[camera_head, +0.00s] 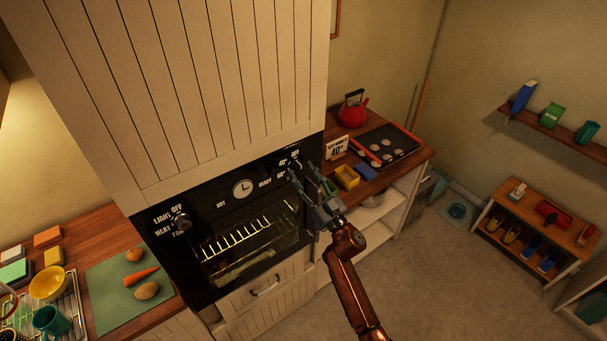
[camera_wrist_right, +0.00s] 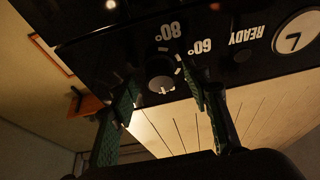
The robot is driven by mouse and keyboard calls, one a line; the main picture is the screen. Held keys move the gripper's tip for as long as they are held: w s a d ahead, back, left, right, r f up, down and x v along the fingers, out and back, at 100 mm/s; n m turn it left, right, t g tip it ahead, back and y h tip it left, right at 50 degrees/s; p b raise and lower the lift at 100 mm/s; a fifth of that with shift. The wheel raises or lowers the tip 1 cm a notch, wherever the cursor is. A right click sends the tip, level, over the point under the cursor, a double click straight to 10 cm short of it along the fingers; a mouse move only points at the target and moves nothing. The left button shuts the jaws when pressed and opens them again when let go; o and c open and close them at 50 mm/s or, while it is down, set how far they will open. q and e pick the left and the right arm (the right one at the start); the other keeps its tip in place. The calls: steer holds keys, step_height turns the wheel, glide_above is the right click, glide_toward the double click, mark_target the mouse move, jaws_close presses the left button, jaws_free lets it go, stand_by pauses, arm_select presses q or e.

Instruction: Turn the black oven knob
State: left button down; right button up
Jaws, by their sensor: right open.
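The black oven knob (camera_wrist_right: 160,74) sits on the black oven panel (camera_wrist_right: 240,62) by the 60° and 80° marks in the right wrist view. My right gripper (camera_head: 310,181) is open in front of the right part of that panel. In the wrist view its two green-padded fingers (camera_wrist_right: 162,88) stand to either side of the knob, with gaps showing. I cannot tell how deep they reach along it. In the head view the gripper hides this knob. Another knob (camera_head: 181,221) is on the panel's left, by the LIGHT and HEAT labels. My left gripper is not in view.
A round clock dial (camera_head: 242,188) is mid-panel, above the lit oven window (camera_head: 245,240). The right counter holds a red kettle (camera_head: 353,108), a yellow box (camera_head: 346,177) and a black tray (camera_head: 388,146). A green cutting board (camera_head: 118,300) lies on the left counter.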

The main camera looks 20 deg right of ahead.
steer(key=c, duration=1.1)
steer(key=shift+d+n, duration=0.1)
steer(key=shift+n, duration=0.3)
steer(key=n+g+y, duration=0.1)
steer(key=n, duration=0.1)
steer(key=n+y, duration=0.1)
steer(key=n, duration=0.2)
steer(key=n+g+y, duration=0.1)
steer(key=n, duration=0.1)
steer(key=shift+w+d+n+g, duration=0.15)
steer(key=shift+d+n+g, duration=0.1)
steer(key=shift+n+g, duration=0.05)
steer(key=n+g+y, duration=0.1)
steer(key=n, duration=0.2)
steer(key=n+g, duration=0.1)
steer(key=n, duration=0.2)
steer(key=shift+d+r+y, duration=0.2)
steer(key=shift+y, duration=0.2)
steer(key=shift+n+g, duration=0.3)
steer(key=shift+n, duration=0.1)
steer(key=o, duration=1.1)
